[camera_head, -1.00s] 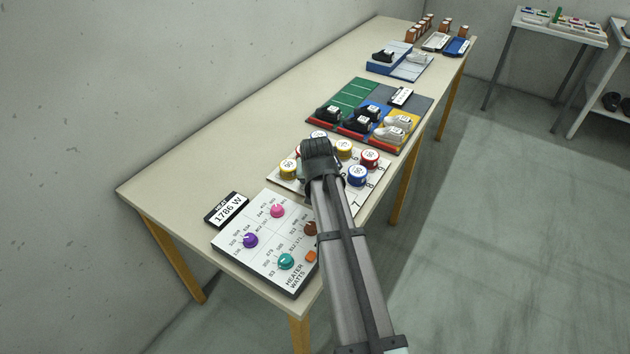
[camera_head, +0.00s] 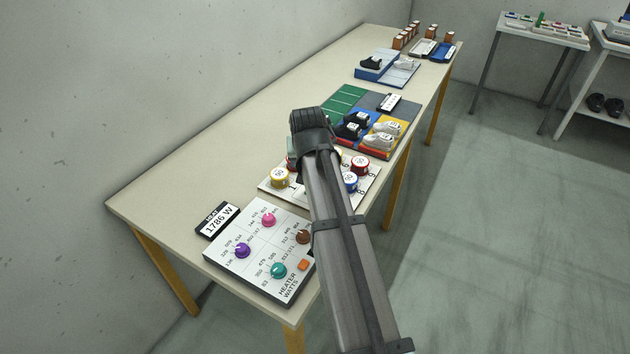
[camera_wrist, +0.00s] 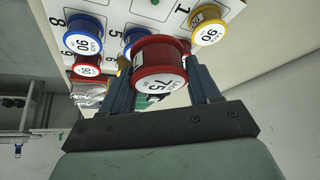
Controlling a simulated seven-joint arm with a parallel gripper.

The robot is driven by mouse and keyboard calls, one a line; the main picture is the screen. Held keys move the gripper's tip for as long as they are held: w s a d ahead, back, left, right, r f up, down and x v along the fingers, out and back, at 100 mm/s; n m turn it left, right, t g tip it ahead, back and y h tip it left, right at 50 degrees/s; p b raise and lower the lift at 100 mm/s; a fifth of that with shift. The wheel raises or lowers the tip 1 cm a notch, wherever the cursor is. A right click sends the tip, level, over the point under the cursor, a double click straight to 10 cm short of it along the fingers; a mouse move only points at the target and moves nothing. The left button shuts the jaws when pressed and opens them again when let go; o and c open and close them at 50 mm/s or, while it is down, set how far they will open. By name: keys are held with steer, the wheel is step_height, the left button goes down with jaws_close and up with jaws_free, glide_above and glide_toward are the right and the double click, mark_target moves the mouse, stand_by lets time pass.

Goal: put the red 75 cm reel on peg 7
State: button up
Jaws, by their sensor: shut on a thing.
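My gripper (camera_wrist: 160,88) is shut on the red reel marked 75 (camera_wrist: 158,58) in the wrist view. The reel is held in front of the white numbered board (camera_wrist: 120,12). Peg 7 cannot be made out. In the wrist view the board's printed 1, 5, 6, 8 and 9 show, with a bare green peg near the top.
On the board stand a yellow reel (camera_wrist: 208,26), a blue reel (camera_wrist: 83,35) and a red reel (camera_head: 360,165). A heater panel with knobs (camera_head: 243,282) lies at the near end of the table. Shoes on coloured mats (camera_head: 384,134) lie beyond the board.

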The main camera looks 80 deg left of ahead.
steer(key=w+d, duration=0.6)
steer(key=shift+f, duration=4.35)
steer(key=shift+f, duration=0.5)
steer(key=o, duration=1.1)
steer(key=shift+c, duration=0.2)
steer(key=shift+r, duration=0.55)
steer(key=v, duration=1.2)
